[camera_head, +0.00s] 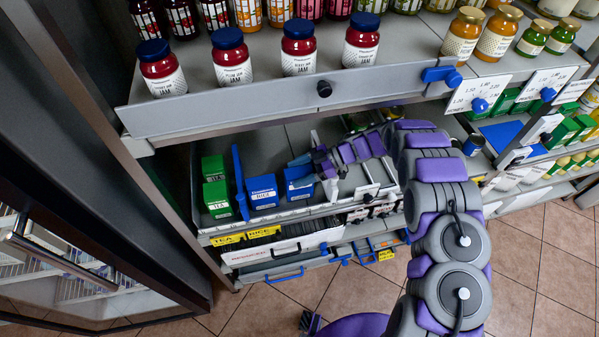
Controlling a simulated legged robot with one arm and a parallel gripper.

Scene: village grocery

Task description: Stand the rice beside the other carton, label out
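A blue rice carton (262,192) stands upright on the middle shelf, its lettered face toward the shelf front. A second blue carton (298,183) stands just to its right, with a small gap between them; white marking shows on its front. My gripper (318,172) reaches in from the right and is at the right side of this second carton. The fingers are small and partly hidden, so I cannot tell whether they touch or grip it.
Green tea cartons (215,195) stand at the left behind a blue divider (240,182). Yellow TEA (228,239) and RICE (264,231) tags mark the shelf front. Jam jars (231,58) line the shelf above, close over my arm. Bare shelf lies behind the blue cartons.

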